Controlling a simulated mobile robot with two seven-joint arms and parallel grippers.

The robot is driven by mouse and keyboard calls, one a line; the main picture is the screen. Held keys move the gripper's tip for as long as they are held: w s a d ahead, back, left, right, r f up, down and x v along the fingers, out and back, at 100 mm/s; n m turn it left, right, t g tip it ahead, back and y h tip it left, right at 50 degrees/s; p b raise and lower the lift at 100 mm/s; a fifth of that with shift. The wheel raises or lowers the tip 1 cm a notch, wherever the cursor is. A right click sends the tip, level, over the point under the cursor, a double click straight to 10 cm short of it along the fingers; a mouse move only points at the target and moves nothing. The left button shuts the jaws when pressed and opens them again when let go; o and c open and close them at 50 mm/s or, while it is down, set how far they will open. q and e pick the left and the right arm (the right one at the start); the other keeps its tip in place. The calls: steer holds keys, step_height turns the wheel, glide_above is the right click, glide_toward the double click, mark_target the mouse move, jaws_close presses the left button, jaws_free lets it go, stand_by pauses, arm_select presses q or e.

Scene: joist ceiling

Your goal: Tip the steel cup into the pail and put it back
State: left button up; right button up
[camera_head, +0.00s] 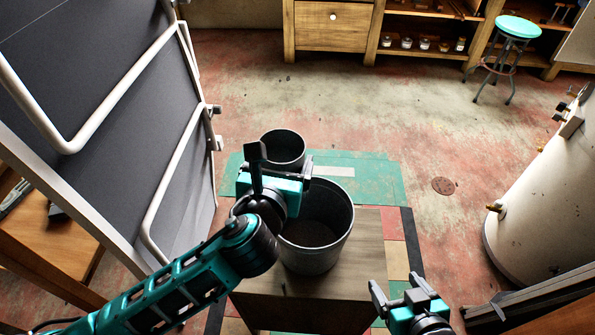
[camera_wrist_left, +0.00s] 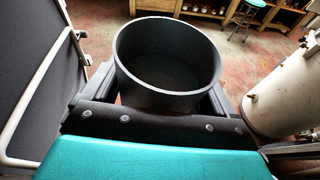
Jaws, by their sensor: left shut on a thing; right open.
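The steel cup (camera_head: 284,148) is dark grey and looks upright, its mouth facing up. It also shows large in the left wrist view (camera_wrist_left: 168,62), between the two fingers, with a dark inside where I make out no contents. My left gripper (camera_head: 279,168) is shut on the cup, at the far left side of the pail. The pail (camera_head: 341,239) is a wider grey metal bucket standing upright on a wooden stand; my left gripper hides part of its rim. Its visible inside is dark grey-brown. My right gripper (camera_head: 396,287) is open and empty, low and right of the pail.
The wooden stand (camera_head: 367,259) has some bare top right of the pail. A dark panel with white rails (camera_head: 115,100) rises close on the left. A white tank (camera_head: 537,190) stands at right. A stool (camera_head: 516,30) and wooden cabinets (camera_head: 332,30) are far back; floor between is clear.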

arm_select(q)
steer(key=shift+w+f+m+h, duration=1.2)
steer(key=shift+w+f+m, duration=1.05)
steer(key=shift+f, duration=2.45)
steer(key=d+r+m+t+h, duration=0.1)
steer(key=m, duration=0.5)
steer(key=s+d+r+m+t+h, duration=0.1)
steer(key=m+t, duration=0.1)
steer(key=m, duration=0.5)
steer(key=s+d+m+t+h+b, duration=0.1)
steer(key=d+m+t, duration=0.1)
steer(key=m, duration=0.4)
steer(key=shift+s+r+m, duration=0.1)
steer(key=shift+r+m, duration=0.15)
steer(key=shift+r, duration=0.15)
